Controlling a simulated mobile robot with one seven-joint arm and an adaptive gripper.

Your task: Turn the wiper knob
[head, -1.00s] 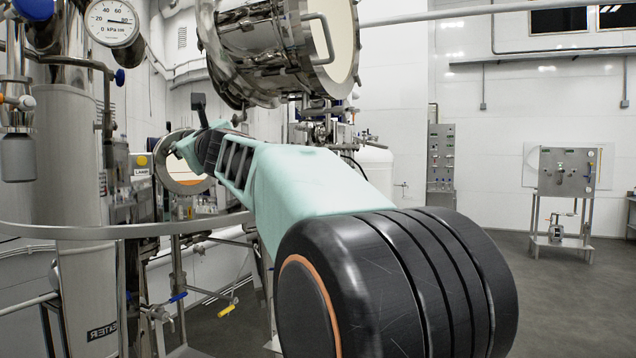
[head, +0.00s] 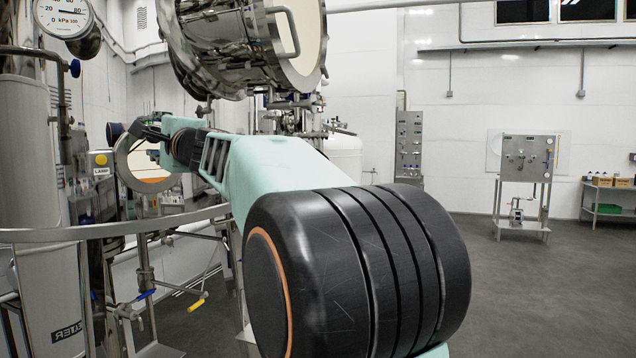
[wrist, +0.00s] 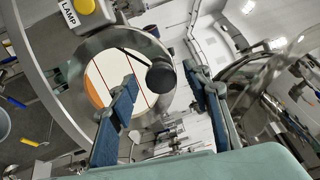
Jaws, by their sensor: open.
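The wiper knob (wrist: 160,76) is a round black knob on a thin dark rod, in front of a round window with a steel ring (wrist: 172,88) in the wrist view. My gripper (wrist: 159,79) is open, with one dark blue finger to the left of the knob and one to the right. The knob appears between the fingertips, and I see no contact; how deep it sits between them is unclear. In the head view my gripper (head: 128,133) is at the upper part of the ring (head: 122,170).
A yellow lamp button (head: 101,159) is left of the ring. A curved steel rail (head: 110,231) runs below my arm. A large steel vessel (head: 225,50) hangs above it. Open floor (head: 540,290) lies to the right.

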